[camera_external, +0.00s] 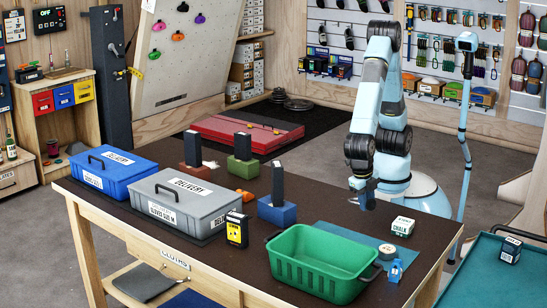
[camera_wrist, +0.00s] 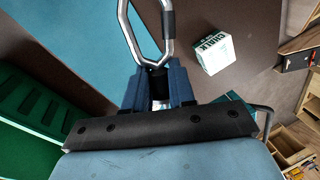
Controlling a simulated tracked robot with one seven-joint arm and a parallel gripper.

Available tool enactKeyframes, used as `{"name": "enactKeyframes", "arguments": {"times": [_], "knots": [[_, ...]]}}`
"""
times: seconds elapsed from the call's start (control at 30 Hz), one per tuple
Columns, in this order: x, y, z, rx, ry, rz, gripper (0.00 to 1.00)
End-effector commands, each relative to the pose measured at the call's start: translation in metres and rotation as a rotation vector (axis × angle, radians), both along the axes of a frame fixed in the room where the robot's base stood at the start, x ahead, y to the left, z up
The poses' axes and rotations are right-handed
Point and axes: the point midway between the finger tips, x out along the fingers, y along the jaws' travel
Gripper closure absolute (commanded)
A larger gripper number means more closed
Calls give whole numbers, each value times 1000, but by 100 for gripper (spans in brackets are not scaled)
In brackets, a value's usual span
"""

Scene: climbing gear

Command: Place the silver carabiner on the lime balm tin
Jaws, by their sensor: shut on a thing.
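My gripper (camera_external: 366,198) is above the dark table, behind the green crate. In the wrist view my gripper (camera_wrist: 160,84) is shut on the silver carabiner (camera_wrist: 127,22), a metal loop with a dark sleeve on one side. The carabiner sticks out beyond the fingertips, and its far end is cut off by the frame's top edge. In the external view a small round tin (camera_external: 387,250) with a pale top lies on the teal mat. It is probably the balm tin, but its lime colour cannot be made out. The tin is not visible in the wrist view.
The green crate (camera_external: 318,276) stands at the table's front, left of the tin. A white chalk box (camera_external: 402,226) stands behind the tin, and a small blue item (camera_external: 396,271) stands in front.

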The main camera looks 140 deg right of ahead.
Motion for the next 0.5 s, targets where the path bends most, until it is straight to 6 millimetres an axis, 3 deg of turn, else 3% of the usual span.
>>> {"name": "enactKeyframes", "arguments": {"times": [0.3, 0.5], "knots": [[73, -70, -42, 9, 8, -788, 100], [100, -106, -59, 14, 23, -1118, 100]]}}
